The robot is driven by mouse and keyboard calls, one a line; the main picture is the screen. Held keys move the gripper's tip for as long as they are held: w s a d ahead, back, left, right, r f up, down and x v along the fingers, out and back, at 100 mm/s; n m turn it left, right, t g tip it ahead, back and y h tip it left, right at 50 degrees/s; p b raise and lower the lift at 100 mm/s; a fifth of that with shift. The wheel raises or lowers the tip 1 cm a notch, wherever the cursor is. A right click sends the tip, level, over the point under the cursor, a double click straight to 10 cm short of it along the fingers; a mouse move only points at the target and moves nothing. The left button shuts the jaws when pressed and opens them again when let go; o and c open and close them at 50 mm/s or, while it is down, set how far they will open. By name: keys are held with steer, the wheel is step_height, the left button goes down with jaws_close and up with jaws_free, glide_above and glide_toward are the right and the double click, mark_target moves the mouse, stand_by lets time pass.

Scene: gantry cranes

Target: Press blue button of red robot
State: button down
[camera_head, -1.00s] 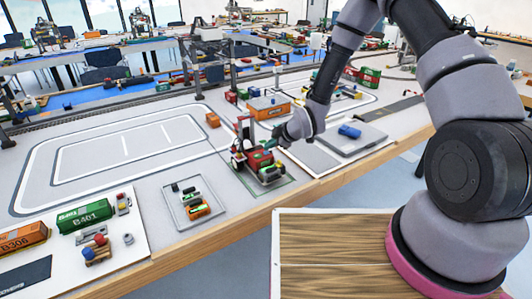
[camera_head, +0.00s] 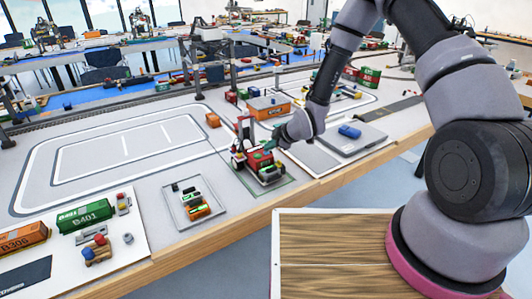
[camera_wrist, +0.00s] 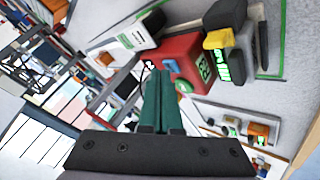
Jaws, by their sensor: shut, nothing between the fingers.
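The red robot (camera_head: 254,158) stands on the table near its front edge, on a marked pad. In the wrist view its red body (camera_wrist: 198,47) lies tilted in the picture, with a lit green display on it. A small light blue button (camera_wrist: 172,65) shows on the red face, with a teal-green round one (camera_wrist: 184,87) close by. My gripper (camera_wrist: 158,75) has its green fingers together and empty, with the tips close to the blue button. I cannot tell whether they touch it. In the head view my gripper (camera_head: 271,144) is at the robot's upper right side.
A small tray (camera_head: 181,219) with several coloured parts lies left of the red robot. A green container (camera_head: 85,216) stands further left.

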mark_target(269, 154)
steer(key=shift+r, duration=0.7)
step_height(269, 154, up, 6)
stand_by(0.4)
